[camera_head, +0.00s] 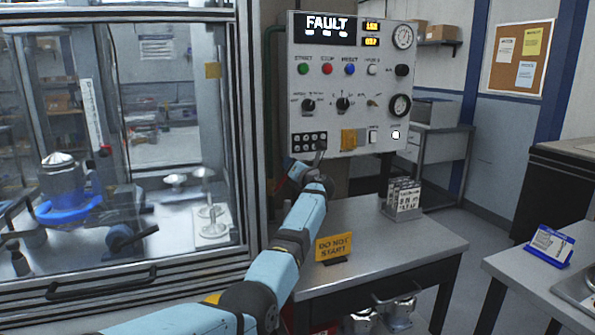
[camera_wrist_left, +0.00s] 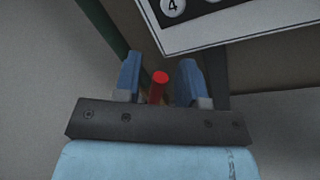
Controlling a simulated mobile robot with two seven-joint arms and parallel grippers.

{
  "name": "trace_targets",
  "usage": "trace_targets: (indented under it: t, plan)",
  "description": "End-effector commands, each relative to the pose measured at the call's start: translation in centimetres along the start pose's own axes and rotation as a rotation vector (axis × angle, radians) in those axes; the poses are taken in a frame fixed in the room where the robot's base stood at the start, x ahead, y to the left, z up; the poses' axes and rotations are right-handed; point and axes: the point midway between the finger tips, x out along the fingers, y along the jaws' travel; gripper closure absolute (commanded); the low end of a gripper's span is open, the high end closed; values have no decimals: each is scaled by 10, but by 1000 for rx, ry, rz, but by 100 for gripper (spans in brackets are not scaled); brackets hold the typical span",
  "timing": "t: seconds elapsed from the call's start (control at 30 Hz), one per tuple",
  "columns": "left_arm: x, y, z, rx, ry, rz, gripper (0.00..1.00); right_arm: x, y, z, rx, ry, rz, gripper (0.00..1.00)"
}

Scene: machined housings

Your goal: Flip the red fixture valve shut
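The red fixture valve shows in the wrist view as a short red handle (camera_wrist_left: 158,84) with a rounded end. It stands between the two blue fingers of my left gripper (camera_wrist_left: 159,75), with a small gap on each side. The fingers are open and do not visibly clamp it. In the head view my left gripper (camera_head: 300,170) is at the lower left corner of the control panel, and it and the arm mostly hide the valve there. Whether the valve is open or shut cannot be told. My right gripper is in neither view.
The grey control panel (camera_head: 370,105) reads FAULT and has a keypad (camera_head: 308,142) just above my gripper. A dark green pipe (camera_wrist_left: 103,25) runs beside it. A glass-fronted machine (camera_head: 165,110) stands left. A table (camera_head: 385,240) below holds a yellow DO NOT START sign (camera_head: 333,246).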

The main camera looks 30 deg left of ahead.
Motion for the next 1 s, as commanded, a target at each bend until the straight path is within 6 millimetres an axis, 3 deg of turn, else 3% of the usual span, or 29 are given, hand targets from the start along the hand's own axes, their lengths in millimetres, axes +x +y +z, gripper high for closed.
trace_targets:
  t: [0.17, 0.6, 0.8, 1.0]
  plan:
    - [-22, -2, 0, -2, 0, -3, 62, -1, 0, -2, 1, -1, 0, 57]
    - [-116, -1, -1, -1, 1, -3, 62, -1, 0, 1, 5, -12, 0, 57]
    - [-134, 0, 0, 0, 1, -1, 62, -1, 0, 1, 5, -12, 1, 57]
    - [-137, 0, -1, 1, 1, -1, 62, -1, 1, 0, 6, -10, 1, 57]
